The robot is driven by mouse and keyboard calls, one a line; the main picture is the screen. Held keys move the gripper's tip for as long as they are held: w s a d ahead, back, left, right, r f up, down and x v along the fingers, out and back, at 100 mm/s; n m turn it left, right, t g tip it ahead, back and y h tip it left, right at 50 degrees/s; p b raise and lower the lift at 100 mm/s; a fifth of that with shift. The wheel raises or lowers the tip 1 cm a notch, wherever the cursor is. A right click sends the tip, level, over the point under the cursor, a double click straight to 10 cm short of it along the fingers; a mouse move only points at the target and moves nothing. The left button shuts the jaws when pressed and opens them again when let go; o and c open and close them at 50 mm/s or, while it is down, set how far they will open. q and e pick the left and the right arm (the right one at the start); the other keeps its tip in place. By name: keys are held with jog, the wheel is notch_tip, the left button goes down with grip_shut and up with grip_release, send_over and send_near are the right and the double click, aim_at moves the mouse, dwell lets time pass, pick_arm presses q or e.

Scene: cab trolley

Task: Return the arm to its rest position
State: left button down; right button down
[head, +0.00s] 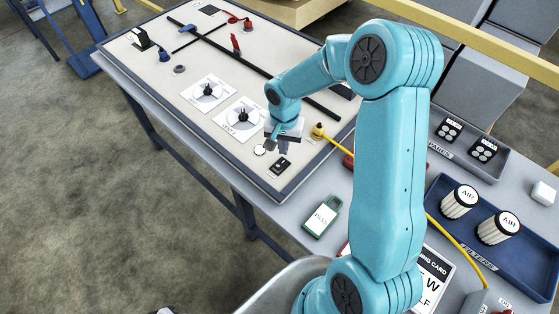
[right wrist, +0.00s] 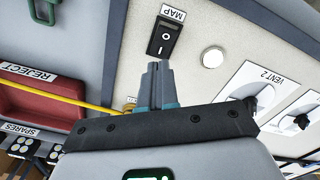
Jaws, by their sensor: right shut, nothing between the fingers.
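My right arm (head: 390,165) is teal and reaches from the bottom of the head view up and over the pale panel board (head: 185,130). My right gripper (head: 283,146) is above the near right part of that board, close to the black MAP switch (head: 280,165) and a round white button (head: 259,151). In the right wrist view the grey fingers (right wrist: 157,72) are shut together and empty, pointing toward the MAP switch (right wrist: 165,37). I cannot tell whether the fingertips touch the board. My left gripper is out of view.
Two vent knobs (head: 242,117) sit on the board left of my gripper. A yellow cable runs from a yellow plug (head: 318,131) behind my arm. A green tag (head: 322,217) lies on the table. A blue filter tray (head: 472,258) and a spares tray (head: 452,150) stand right.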

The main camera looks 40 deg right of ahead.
notch_tip(320, 180, up, 2)
jog(key=shift+r+p, duration=0.25)
jog(key=shift+p, duration=0.2)
dwell(0.3)
